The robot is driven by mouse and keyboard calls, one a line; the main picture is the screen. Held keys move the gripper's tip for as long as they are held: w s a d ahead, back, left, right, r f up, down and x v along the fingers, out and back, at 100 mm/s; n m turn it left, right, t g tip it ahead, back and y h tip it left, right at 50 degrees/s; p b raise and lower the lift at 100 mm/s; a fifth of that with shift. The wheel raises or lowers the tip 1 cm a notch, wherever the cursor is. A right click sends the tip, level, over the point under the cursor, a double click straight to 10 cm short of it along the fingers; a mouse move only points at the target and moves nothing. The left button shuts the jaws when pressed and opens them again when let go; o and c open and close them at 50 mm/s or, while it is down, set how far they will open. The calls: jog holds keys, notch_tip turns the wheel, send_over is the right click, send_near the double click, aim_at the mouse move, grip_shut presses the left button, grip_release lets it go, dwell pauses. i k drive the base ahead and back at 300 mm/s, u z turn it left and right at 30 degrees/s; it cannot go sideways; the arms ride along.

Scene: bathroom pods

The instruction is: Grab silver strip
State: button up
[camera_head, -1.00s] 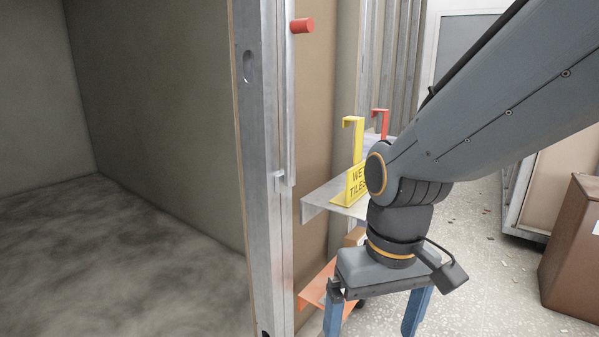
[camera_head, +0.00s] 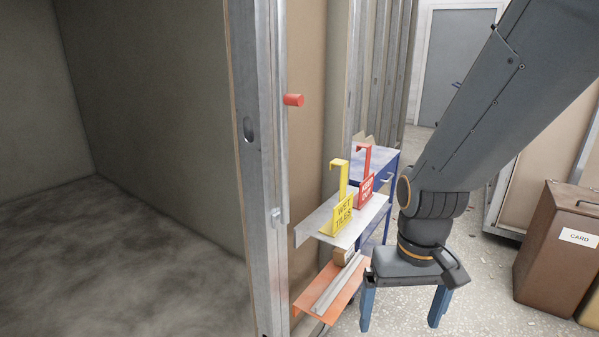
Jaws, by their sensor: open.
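A silver strip (camera_head: 336,283) lies lengthwise on an orange shelf (camera_head: 350,291) fixed low on the wall's outer side. Its whole upper length shows, and a small brown block (camera_head: 341,257) sits by its far end. My gripper (camera_head: 403,312) points down to the right of the orange shelf. Its two blue fingers are wide apart with nothing between them. It is apart from the strip in the picture; its exact height against the shelf is hard to tell.
A grey shelf (camera_head: 312,228) above holds a yellow "WET TILES" sign (camera_head: 342,214) and a red sign (camera_head: 366,189). A brown card bin (camera_head: 550,245) stands at right. Speckled floor lies between.

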aim_at(319, 308)
jog(key=z, duration=1.8)
jog(key=k, duration=0.65)
jog(key=u, duration=1.3)
jog(key=i, duration=0.5)
jog(key=z, duration=0.05)
